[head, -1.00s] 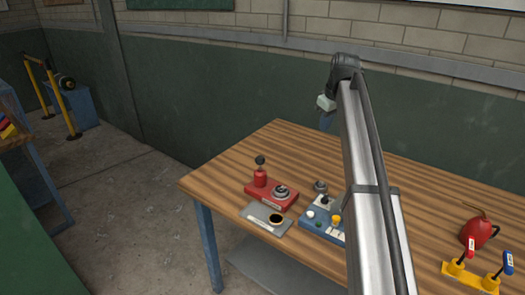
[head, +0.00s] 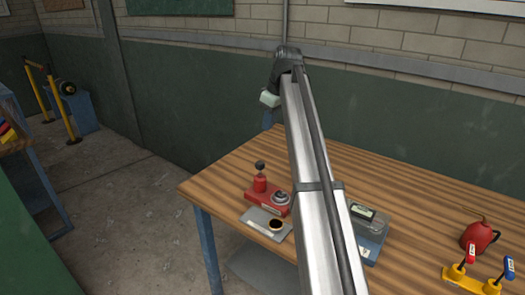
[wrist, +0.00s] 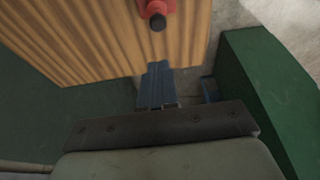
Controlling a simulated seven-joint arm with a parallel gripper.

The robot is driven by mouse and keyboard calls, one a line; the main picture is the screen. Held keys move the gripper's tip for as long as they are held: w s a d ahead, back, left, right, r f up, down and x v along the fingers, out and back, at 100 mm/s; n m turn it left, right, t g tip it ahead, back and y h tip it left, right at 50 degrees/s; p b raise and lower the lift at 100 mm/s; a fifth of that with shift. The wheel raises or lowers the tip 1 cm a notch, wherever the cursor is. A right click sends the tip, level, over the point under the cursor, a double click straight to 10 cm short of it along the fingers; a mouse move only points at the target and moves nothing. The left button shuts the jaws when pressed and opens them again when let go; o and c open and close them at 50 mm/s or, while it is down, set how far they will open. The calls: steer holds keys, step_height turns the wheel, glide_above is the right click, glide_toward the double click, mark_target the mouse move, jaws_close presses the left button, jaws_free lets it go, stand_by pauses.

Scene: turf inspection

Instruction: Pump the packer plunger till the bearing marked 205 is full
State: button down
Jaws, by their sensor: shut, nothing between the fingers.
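The red packer (head: 262,196) stands near the table's left end. Its plunger is a red post with a black knob (head: 259,165) on top. A grey ring-shaped bearing (head: 281,198) sits on the packer's base; any marking on it is too small to read. My gripper (head: 267,119) is above and beyond the packer, near the back wall, touching nothing. In the wrist view its blue fingers (wrist: 157,86) are shut and empty. The black knob (wrist: 157,21) shows ahead of the fingertips at the top, apart from them.
A grey plate with a dark round dish (head: 258,215) lies in front of the packer. A blue-grey unit (head: 371,246) is partly hidden by my arm. A red oil can (head: 479,238) and a yellow lever stand (head: 457,277) are at the right. The table's middle back is clear.

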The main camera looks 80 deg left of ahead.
glide_above(261, 163)
steer(key=f, duration=1.1)
steer(key=shift+w+d+f, duration=0.1)
steer(key=shift+d+f, duration=0.15)
steer(key=shift+f, duration=1)
steer(key=shift+f, duration=1.15)
steer(key=v, duration=1.4)
steer(key=shift+s+a+r, duration=0.25)
steer(key=shift+s+a, duration=0.1)
steer(key=shift+a, duration=0.05)
steer(key=shift+w, duration=0.1)
